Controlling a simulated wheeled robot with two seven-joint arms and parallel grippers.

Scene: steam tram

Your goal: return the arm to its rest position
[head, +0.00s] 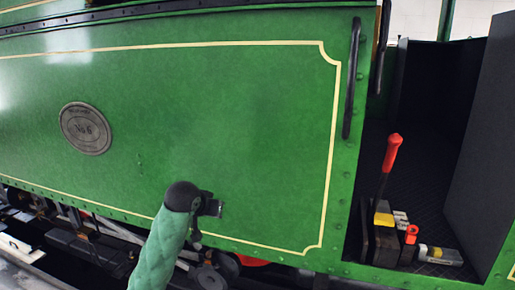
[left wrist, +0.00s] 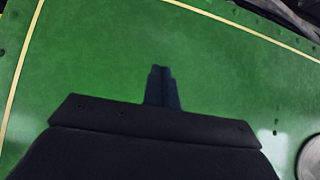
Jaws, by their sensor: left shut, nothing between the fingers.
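My left arm (head: 158,252), with a green quilted sleeve and a black wrist, reaches up from the bottom of the head view. My left gripper (head: 219,208) is in front of the lower part of the tram's green side panel (head: 230,110). In the left wrist view the gripper's fingers (left wrist: 161,72) are together with nothing between them, and the green panel (left wrist: 90,60) fills the background. I cannot tell how far the fingertips are from the panel. My right gripper is in neither view.
A round number plate (head: 85,128) is on the panel at left. A black handrail (head: 351,80) stands beside the cab opening at right. Inside the cab, a red-handled lever (head: 392,152) rises from a block with yellow parts. Dark running gear (head: 85,240) shows below the panel.

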